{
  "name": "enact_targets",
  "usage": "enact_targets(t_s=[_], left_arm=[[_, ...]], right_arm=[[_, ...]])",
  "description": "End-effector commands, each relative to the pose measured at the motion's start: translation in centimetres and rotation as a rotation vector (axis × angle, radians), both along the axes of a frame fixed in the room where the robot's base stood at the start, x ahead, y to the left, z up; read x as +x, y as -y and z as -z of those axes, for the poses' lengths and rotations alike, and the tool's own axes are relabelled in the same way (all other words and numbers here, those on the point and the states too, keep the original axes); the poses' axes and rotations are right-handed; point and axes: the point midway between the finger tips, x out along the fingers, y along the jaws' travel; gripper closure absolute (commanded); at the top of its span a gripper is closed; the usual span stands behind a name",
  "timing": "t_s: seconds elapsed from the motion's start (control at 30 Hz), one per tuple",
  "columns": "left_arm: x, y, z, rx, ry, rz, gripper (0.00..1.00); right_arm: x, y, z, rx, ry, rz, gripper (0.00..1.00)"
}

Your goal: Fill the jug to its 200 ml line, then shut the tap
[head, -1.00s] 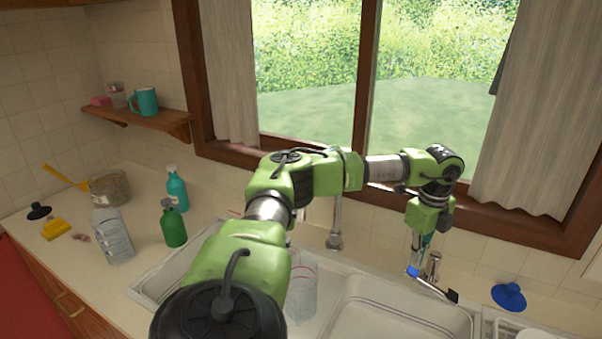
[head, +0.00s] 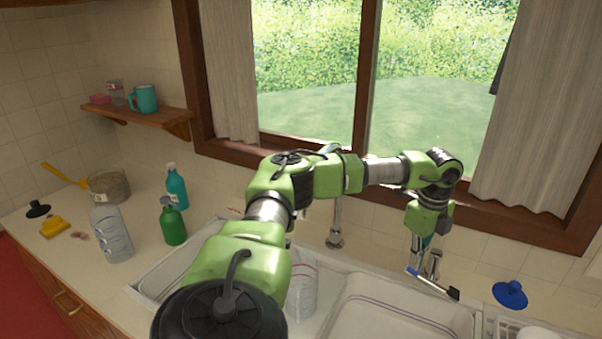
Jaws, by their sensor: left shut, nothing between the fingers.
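The jug (head: 302,292) is clear with red marks near its top. It stands at the sink beneath the tap spout (head: 336,215), partly hidden behind my left arm. I cannot make out its water level or a stream. My left gripper (head: 415,262) points down, shut and empty, right of the spout. Its tips are close to a thin bar (head: 435,283) with a blue left end and a black right end, beside a chrome post (head: 433,264). This looks like the tap's lever; I cannot tell whether they touch. My right gripper is out of view.
The right sink basin (head: 385,312) looks empty. A blue plunger-like item (head: 510,294) lies to its right. Left of the sink stand a green bottle (head: 173,224), a teal bottle (head: 176,188), a clear bottle (head: 112,236) and a pot (head: 109,186).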

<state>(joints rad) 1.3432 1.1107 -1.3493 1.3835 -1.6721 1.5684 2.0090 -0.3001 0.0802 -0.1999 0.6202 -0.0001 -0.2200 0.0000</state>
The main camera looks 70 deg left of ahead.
Motion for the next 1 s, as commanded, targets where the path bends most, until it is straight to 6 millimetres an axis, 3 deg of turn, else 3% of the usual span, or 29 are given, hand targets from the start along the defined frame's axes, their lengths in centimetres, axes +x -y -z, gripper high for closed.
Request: enact_targets(t_s=[0.37,0.73,1.0], left_arm=[[0.0,0.0,1.7,0.001,-0.001,0.000,1.00],[0.1,0.1,-1.9,0.001,-0.001,0.001,1.00],[3.0,3.7,-1.6,-0.001,0.000,0.004,1.00]], right_arm=[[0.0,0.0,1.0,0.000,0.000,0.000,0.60],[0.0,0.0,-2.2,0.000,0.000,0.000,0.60],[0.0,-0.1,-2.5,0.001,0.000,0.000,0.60]])
